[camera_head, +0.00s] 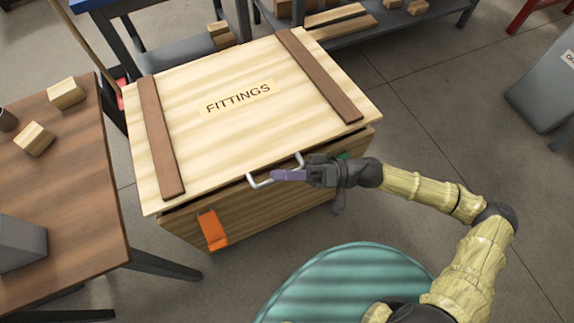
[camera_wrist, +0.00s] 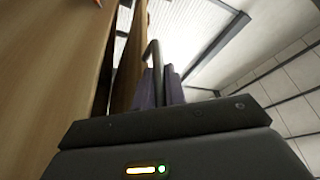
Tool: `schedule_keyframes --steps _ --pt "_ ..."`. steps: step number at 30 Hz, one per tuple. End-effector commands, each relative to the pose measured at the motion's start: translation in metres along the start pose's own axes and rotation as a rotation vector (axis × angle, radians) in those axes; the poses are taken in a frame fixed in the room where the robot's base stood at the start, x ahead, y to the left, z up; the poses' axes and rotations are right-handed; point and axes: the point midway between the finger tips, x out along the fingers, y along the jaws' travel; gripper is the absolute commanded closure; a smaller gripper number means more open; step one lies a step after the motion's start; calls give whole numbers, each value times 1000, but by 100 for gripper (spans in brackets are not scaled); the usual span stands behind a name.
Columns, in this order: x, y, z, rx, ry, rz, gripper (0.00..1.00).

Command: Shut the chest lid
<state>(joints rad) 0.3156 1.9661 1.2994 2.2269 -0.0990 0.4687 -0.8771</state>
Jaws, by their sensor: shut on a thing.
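A pale wooden chest (camera_head: 280,203) with a lid (camera_head: 240,125) marked FITTINGS stands on the floor in the head view. The lid lies low over the box, with a dark narrow gap along its front edge. A metal bar handle (camera_head: 259,181) sits at the lid's front edge. My gripper (camera_head: 276,176) is at the handle, its purple fingers shut on it. The wrist view shows the handle (camera_wrist: 152,55) between the fingers (camera_wrist: 161,88). An orange latch (camera_head: 212,230) is on the chest's front left, and a green part (camera_head: 343,156) shows behind my gripper.
A brown wooden table (camera_head: 60,165) with small wooden blocks (camera_head: 66,93) stands at the left, near the chest. A low grey shelf (camera_head: 370,28) with wooden pieces is behind. A grey bin (camera_head: 545,92) stands at the right. The floor between chest and bin is clear.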

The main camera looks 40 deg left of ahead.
Motion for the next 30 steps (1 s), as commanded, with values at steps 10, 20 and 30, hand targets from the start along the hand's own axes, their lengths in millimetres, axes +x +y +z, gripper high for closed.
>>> schedule_keyframes --steps 10,20,30 --pt "-1 0 -2 0 4 3 80" --pt "-1 0 -1 -1 3 2 66" --pt "-2 0 -2 -1 3 2 66"
